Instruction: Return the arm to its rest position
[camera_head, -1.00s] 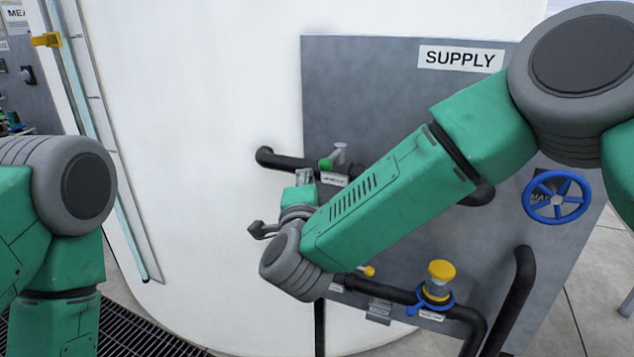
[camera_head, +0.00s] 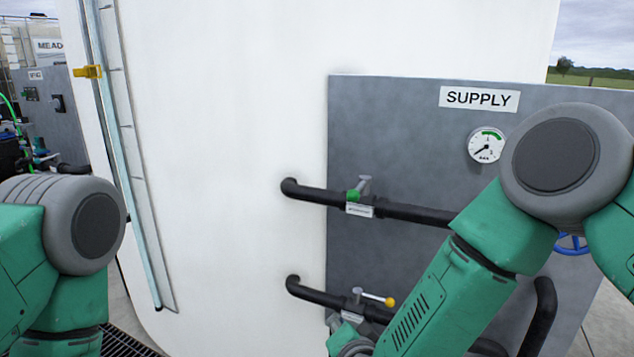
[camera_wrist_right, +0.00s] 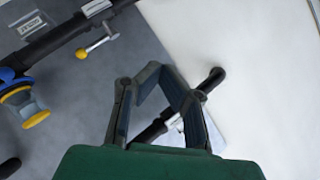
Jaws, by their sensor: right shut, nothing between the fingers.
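My right arm (camera_head: 440,300) comes in from the right in the head view and reaches down to the bottom edge, in front of the grey supply panel (camera_head: 400,250). Its wrist is cut off at the bottom edge, below the lower pipe. In the right wrist view my right gripper (camera_wrist_right: 152,72) has its fingertips together, with nothing between them. Panel and pipes show beyond it. My left arm (camera_head: 60,260) is at the left edge of the head view, bent downward; its gripper is out of view.
An upper black pipe has a green-handled valve (camera_head: 354,195); a lower one has a yellow-tipped lever (camera_head: 388,301). A gauge (camera_head: 486,147) sits under the SUPPLY sign (camera_head: 479,98). My arm partly hides a blue handwheel (camera_head: 572,245). A white tank (camera_head: 230,120) stands behind.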

